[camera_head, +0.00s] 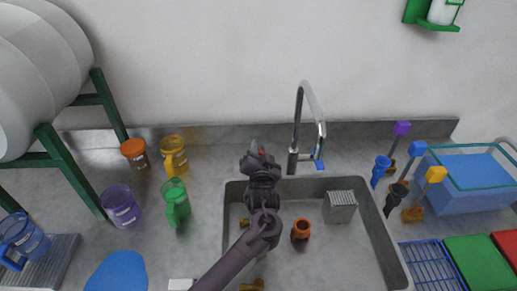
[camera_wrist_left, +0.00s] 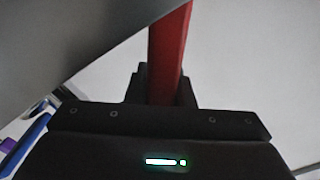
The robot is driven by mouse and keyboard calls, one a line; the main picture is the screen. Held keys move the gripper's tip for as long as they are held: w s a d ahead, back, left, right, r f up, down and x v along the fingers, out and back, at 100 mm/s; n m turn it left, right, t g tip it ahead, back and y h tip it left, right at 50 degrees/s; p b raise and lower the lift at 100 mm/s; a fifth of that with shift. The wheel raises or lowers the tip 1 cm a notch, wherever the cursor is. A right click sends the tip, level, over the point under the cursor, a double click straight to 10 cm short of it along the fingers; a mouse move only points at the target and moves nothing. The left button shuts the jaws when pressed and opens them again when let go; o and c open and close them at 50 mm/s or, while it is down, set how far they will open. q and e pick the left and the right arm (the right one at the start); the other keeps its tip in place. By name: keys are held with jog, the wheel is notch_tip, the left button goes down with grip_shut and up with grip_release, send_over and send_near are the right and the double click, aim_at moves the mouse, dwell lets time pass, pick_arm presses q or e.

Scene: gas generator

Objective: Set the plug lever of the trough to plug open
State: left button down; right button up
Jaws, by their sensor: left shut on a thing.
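The trough (camera_head: 345,256) is a grey sink set into the counter. The plug lever shows as a red bar (camera_wrist_left: 169,50) running up through the middle of the left wrist view. In the head view only a small red spot (camera_head: 262,151) shows at my left gripper (camera_head: 257,156), behind the trough's back rim. My left gripper is shut on the red bar; the wrist view shows the bar between its dark jaws (camera_wrist_left: 163,88). The lever's base and its setting are hidden by my gripper and arm. My right gripper is not in view.
A chrome faucet (camera_head: 299,125) stands just right of my left gripper. A grey box (camera_head: 340,208) and an orange-brown piece (camera_head: 301,230) lie in the trough. A yellow mug (camera_head: 175,160) and green mug (camera_head: 175,205) stand to the left. A blue bin (camera_head: 470,185) is at the right.

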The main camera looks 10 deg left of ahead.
pick_arm(q)
jog(key=c, duration=1.2)
grip_release()
jog(key=shift+c, duration=0.2)
jog(key=s+d+b, duration=0.1)
jog(key=s, duration=0.6)
jog(key=shift+s+d, duration=0.3)
